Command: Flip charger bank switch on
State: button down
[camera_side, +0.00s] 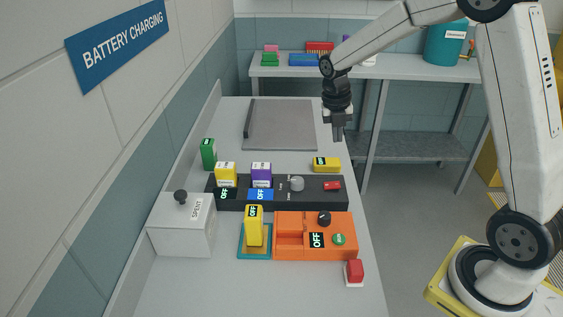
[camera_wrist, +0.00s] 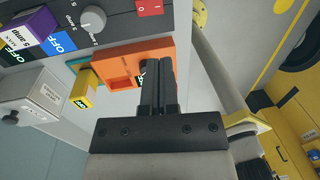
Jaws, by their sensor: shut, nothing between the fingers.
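The black charger bank (camera_side: 282,203) lies across the bench. It holds a yellow battery (camera_side: 226,174) and a purple battery (camera_side: 261,174), with displays reading OFF below them. A grey knob (camera_side: 297,184) and a red rocker switch (camera_side: 332,185) sit on its right part. The wrist view shows the red switch (camera_wrist: 150,7) at the top edge, marked 0 and I, partly cut off; its tilt is unclear. My gripper (camera_side: 337,137) is shut and empty, raised above the bench, behind the switch in the side view. Its fingers (camera_wrist: 160,66) overlap the orange charger in the wrist view.
An orange charger (camera_side: 290,249) with a black knob and green button stands in front, beside a yellow battery (camera_side: 254,228) on a teal tray. A red button (camera_side: 354,270), a grey SPENT box (camera_side: 183,236), a green battery (camera_side: 208,153) and a lying yellow battery (camera_side: 327,164) surround the bank.

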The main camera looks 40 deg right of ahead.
aim_at(334, 184)
jog(key=shift+f, duration=0.1)
jog(key=f, duration=0.9)
jog(key=s+d+f, duration=0.1)
jog(key=f, duration=0.3)
jog(key=shift+s+d+f, duration=0.1)
jog(key=shift+f, duration=0.25)
jog(key=shift+s+f, duration=0.1)
jog(key=shift+f, duration=0.15)
dwell(0.5)
jog(key=shift+w+a+r, duration=0.3)
jog(key=shift+w+a, duration=0.15)
jog(key=shift+w, duration=0.1)
jog(key=shift+r, duration=0.15)
notch_tip(334, 184, up, 14)
jog(key=s+d, duration=0.1)
dwell(0.9)
